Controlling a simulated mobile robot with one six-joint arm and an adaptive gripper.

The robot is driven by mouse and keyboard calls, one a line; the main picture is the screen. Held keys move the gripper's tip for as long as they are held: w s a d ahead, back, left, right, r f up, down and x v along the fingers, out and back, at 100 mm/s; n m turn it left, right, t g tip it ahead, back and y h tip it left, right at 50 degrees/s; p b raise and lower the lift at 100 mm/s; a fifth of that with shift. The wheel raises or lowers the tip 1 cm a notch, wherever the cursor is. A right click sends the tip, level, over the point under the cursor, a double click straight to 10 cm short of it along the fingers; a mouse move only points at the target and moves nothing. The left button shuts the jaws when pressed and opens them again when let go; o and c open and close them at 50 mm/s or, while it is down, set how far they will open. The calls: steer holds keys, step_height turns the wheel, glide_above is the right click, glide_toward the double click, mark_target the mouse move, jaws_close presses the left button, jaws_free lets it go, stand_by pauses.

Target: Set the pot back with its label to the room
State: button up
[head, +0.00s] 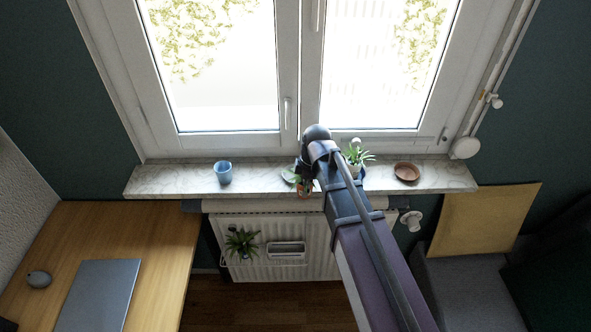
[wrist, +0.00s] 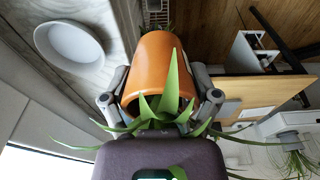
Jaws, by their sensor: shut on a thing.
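My gripper (wrist: 160,106) is shut on the orange pot (wrist: 160,65), with one finger on each side of it. Green pointed leaves come out of the pot's mouth, which faces the wrist camera. In the head view the gripper (head: 305,176) is at the middle of the windowsill, and a small part of the orange pot (head: 304,190) shows by the sill's front edge. My arm hides much of it. A pale round dish (wrist: 70,46) lies on the sill beside the pot, empty.
On the marble windowsill (head: 165,180) stand a blue cup (head: 223,173), a white-potted plant (head: 356,156) close to my arm, and a brown saucer (head: 407,172). A plant (head: 241,242) hangs on the radiator below. A desk with a laptop (head: 97,294) is at left.

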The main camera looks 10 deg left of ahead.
steer(key=w+a, duration=0.1)
steer(key=w, duration=0.2)
steer(key=w+a, duration=0.2)
steer(key=w, duration=0.2)
steer(key=w+a+f+b, duration=0.1)
steer(key=w, duration=0.2)
steer(key=shift+w+a, duration=0.2)
steer(key=shift+a, duration=0.2)
steer(key=shift+w+a, duration=0.25)
steer(key=shift+w, duration=0.25)
steer(key=shift+f+b, duration=1.8)
steer(key=shift+f, duration=0.05)
steer(key=shift+f, duration=0.15)
steer(key=o, duration=1.2)
steer(key=r+p, duration=0.4)
steer(key=d+r+p, duration=0.1)
steer(key=r+p, duration=0.7)
steer(key=shift+w+d+r, duration=0.15)
steer(key=shift+w+d, duration=0.1)
steer(key=shift+d, duration=0.15)
